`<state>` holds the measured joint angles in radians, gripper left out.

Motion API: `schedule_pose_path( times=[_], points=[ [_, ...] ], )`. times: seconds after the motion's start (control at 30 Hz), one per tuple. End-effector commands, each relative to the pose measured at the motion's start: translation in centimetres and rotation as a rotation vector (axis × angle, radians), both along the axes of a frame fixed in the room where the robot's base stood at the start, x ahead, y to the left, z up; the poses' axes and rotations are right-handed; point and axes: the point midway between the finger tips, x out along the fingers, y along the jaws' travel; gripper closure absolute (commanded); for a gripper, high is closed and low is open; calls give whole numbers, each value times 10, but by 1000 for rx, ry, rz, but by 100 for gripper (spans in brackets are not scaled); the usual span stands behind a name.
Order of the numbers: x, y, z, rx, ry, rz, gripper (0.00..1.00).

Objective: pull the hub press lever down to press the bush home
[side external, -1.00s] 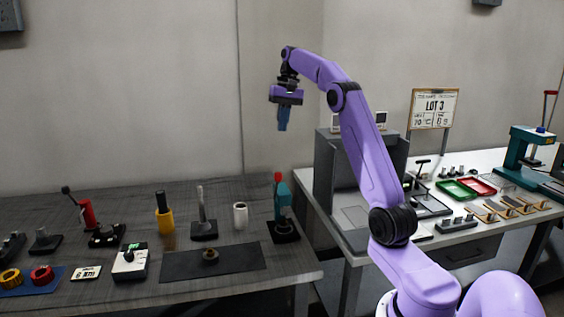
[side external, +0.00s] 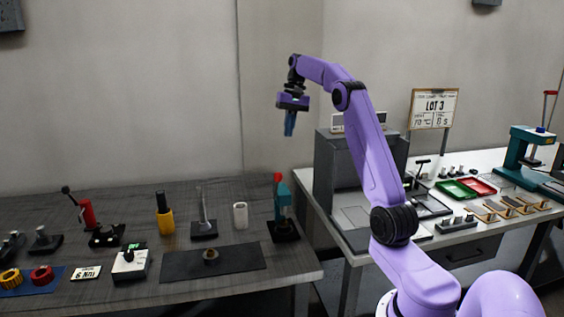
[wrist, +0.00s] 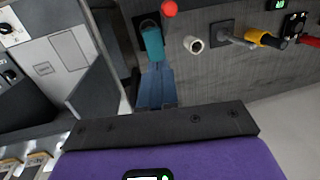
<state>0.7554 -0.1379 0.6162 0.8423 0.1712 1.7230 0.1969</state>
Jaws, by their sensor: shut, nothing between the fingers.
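A small teal press (side external: 283,200) stands upright on a black base at the right end of the grey bench. Its lever's red knob (side external: 277,178) is at the top. In the wrist view the teal press (wrist: 152,42) shows just beyond my fingertips, with the red knob (wrist: 169,8) at the top edge. My gripper (side external: 289,132) hangs in the air above the press, blue fingers pointing down, apart from it. The fingers are shut together and empty, also in the wrist view (wrist: 156,68). I cannot make out a bush in the press.
A white cylinder (side external: 240,215), a grey upright post (side external: 204,215) and a yellow-based black handle (side external: 164,215) stand left of the press. A dark mat (side external: 185,266) holds a small ring part. A grey cabinet (side external: 328,170) stands to the right. A larger teal press (side external: 520,150) is far right.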

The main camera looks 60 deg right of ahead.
Motion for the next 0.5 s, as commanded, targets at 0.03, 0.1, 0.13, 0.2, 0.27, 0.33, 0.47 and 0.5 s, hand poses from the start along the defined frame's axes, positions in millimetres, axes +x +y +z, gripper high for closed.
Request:
schedule_pose_path(
  times=[0.03,0.1,0.13,0.2,0.27,0.33,0.47,0.5],
  points=[
    [0,1,-6,1,3,1,100],
    [0,3,-14,1,3,1,100],
    [1,3,-18,1,2,1,100],
    [1,5,-27,1,3,2,100],
    [2,6,-36,2,3,1,100],
    [2,8,-46,1,3,2,100],
    [3,11,-69,2,3,1,100],
    [4,13,-77,2,3,1,100]
  ],
)
